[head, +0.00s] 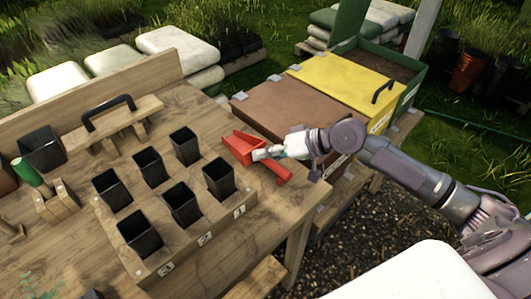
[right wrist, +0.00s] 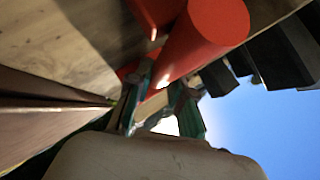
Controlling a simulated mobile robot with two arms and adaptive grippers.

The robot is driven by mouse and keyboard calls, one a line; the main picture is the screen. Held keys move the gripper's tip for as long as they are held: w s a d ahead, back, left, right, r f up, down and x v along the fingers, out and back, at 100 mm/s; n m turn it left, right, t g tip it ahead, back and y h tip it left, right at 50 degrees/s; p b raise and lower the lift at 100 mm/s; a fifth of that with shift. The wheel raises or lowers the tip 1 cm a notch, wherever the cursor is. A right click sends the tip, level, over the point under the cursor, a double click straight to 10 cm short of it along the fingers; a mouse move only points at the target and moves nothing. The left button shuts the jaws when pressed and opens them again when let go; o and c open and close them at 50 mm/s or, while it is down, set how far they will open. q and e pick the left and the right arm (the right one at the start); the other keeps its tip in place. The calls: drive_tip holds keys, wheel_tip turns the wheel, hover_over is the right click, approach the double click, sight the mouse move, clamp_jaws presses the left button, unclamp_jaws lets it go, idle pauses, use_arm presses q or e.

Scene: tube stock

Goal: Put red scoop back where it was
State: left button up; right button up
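The red scoop (head: 240,147) is at the right end of the wooden bench, its handle pointing to the lower right near the bench edge. My right gripper (head: 263,153) reaches in from the right and is closed around the scoop's middle. In the right wrist view the red scoop (right wrist: 207,38) shows large, its round handle end toward the camera, and the fingers (right wrist: 160,105) pinch a red part of it. I cannot tell whether the scoop touches the bench top. My left gripper is not in view.
Several black pots (head: 182,205) stand in a numbered wooden rack (head: 205,243) left of the scoop. A brown-lidded bin (head: 285,110) and a yellow-lidded bin (head: 345,85) stand beyond the bench's right edge.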

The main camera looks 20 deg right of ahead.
drive_tip(key=o, duration=0.5)
drive_tip(key=shift+s+d, duration=0.1)
drive_tip(key=v, duration=0.9)
drive_tip(key=shift+s+d+r, duration=0.2)
drive_tip(key=shift+v, duration=1.05)
drive_tip(key=shift+r, duration=0.1)
